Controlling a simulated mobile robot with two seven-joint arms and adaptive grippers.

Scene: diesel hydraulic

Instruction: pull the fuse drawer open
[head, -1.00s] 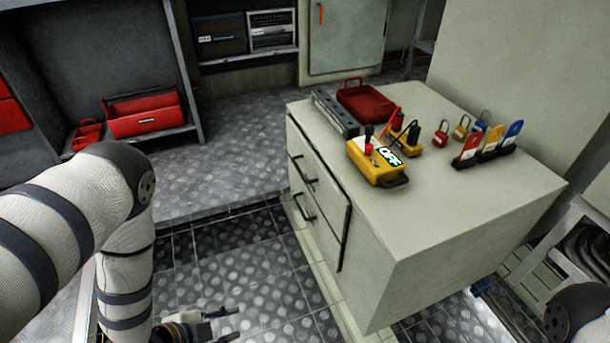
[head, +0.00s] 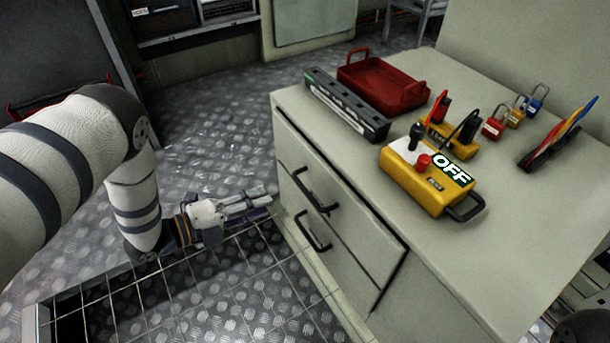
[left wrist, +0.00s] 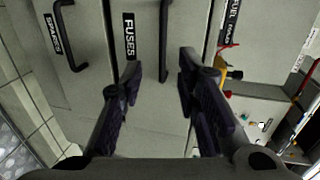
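The fuse drawer (head: 345,205) is the upper drawer of the pale cabinet and is shut, with a dark bar handle (head: 316,190). In the left wrist view the FUSES label (left wrist: 130,37) lies beside that handle (left wrist: 165,40). My left gripper (head: 265,204) is to the left of the drawer fronts, pointing at them. In the left wrist view its fingers (left wrist: 160,88) are open and empty. The handle appears between the fingertips there; I see no clear contact. My right gripper is not in view.
The lower drawer, labelled SPARES (left wrist: 53,33), is shut, with its own handle (head: 313,232). On the cabinet top (head: 440,265) stand a yellow OFF box (head: 425,185), a red tray (head: 375,85), a dark rail (head: 345,105) and several padlocks. Floor is open left of the cabinet.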

